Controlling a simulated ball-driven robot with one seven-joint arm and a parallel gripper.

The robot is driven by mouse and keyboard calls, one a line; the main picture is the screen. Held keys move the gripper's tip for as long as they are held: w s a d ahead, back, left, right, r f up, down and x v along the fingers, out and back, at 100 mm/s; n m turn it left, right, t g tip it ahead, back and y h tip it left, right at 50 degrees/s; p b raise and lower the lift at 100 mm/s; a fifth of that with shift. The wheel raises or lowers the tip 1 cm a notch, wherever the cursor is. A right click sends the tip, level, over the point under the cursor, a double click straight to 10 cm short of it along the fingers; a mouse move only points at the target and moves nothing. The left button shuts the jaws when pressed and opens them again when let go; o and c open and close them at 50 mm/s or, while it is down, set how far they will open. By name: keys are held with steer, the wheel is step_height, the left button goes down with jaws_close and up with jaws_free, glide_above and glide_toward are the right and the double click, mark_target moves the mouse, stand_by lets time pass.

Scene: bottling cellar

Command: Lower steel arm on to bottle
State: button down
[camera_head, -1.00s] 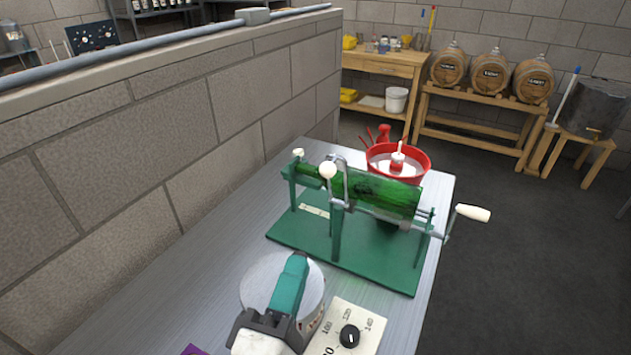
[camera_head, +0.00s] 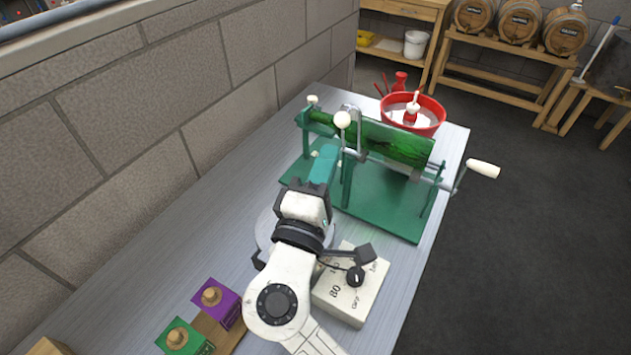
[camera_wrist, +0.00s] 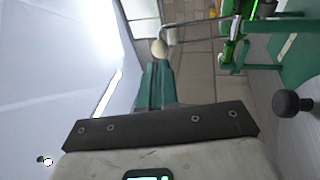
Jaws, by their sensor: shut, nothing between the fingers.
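A green bottle (camera_head: 395,143) lies on its side in a green stand (camera_head: 385,212) with a white-handled crank (camera_head: 484,168). The steel arm (camera_head: 359,135) stands up at the bottle's near side, with a cream ball knob (camera_head: 343,119) at its end. I cannot tell whether the arm touches the glass. My gripper (camera_head: 328,150), with teal fingers, is shut and empty, just short of the knob. In the wrist view, the knob (camera_wrist: 159,48) lies straight beyond the shut fingertips (camera_wrist: 157,64), and the steel arm (camera_wrist: 190,38) runs right from it. Contact with the knob is unclear.
A round plate (camera_head: 266,232) and a dial box (camera_head: 350,290) are beneath and beside my arm. A red basin (camera_head: 425,115) stands behind the stand. Purple (camera_head: 216,300) and green (camera_head: 180,340) blocks are at the front. A block wall (camera_head: 150,130) borders the bench's left.

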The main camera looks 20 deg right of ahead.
mark_target(340, 126)
steer(key=shift+p+x, duration=0.65)
steer(key=shift+x, duration=1.5)
steer(key=shift+w+r, duration=0.1)
steer(key=shift+w, duration=0.05)
